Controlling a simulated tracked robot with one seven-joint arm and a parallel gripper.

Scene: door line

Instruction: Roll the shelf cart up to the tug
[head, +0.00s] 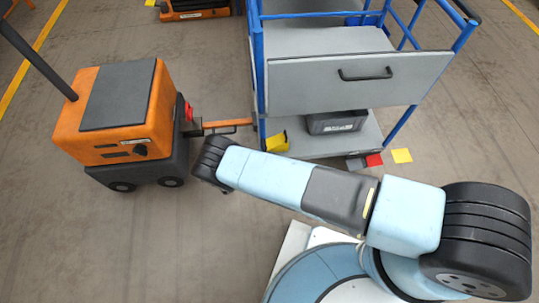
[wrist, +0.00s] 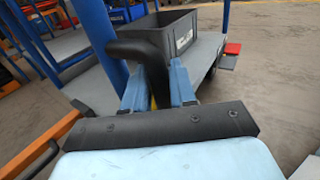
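The shelf cart (head: 340,95) has blue posts, grey shelves and a grey front panel with a black pull. The orange tug (head: 115,110) stands to its left. An orange bar (head: 228,123) reaches from the tug towards the cart's left post; I cannot tell whether it is joined. My wrist shows left of the cart in the head view, with the fingers hidden. In the wrist view my gripper (wrist: 158,90) has its light blue fingers close on both sides of a curved black handle (wrist: 140,50), beside a blue post (wrist: 97,30).
A dark bin (head: 335,122) sits on the cart's lower shelf. A yellow block (head: 277,142) is at its front left corner. Red (head: 374,160) and yellow (head: 401,156) pieces lie by its right front. Another orange vehicle (head: 195,8) stands behind. The floor at lower left is clear.

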